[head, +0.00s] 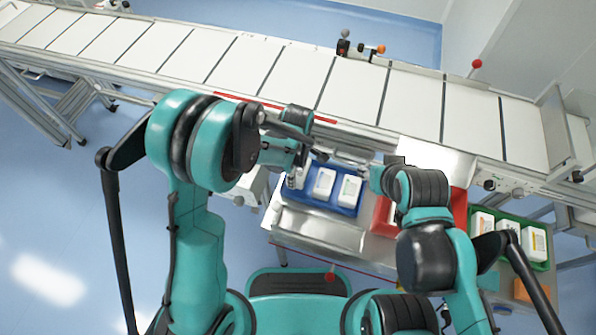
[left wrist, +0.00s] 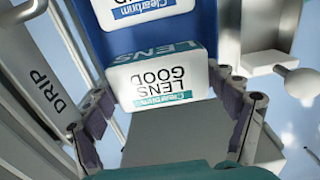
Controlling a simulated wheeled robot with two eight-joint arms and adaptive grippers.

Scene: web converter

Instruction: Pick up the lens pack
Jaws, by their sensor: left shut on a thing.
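A white lens pack (left wrist: 160,78) with teal trim and the words "LENS GOOD" sits between the finger pads of my left gripper (left wrist: 168,112) in the left wrist view. The gripper is shut on it. In the head view my left gripper (head: 296,172) is at the left end of the blue tray (head: 345,209), and it hides the held pack. Two other white packs (head: 323,182) (head: 349,189) stand in that tray. One more pack (left wrist: 145,10) shows beyond the held one. My right gripper (head: 358,165) is right of the blue tray, its fingers partly hidden.
A red tray (head: 383,217) is right of the blue one, partly under my right arm. A green tray (head: 544,265) with white packs stands farther right. A long conveyor (head: 290,80) with white panels runs behind. A grey part marked "DRIP" (left wrist: 45,90) is close beside my left gripper.

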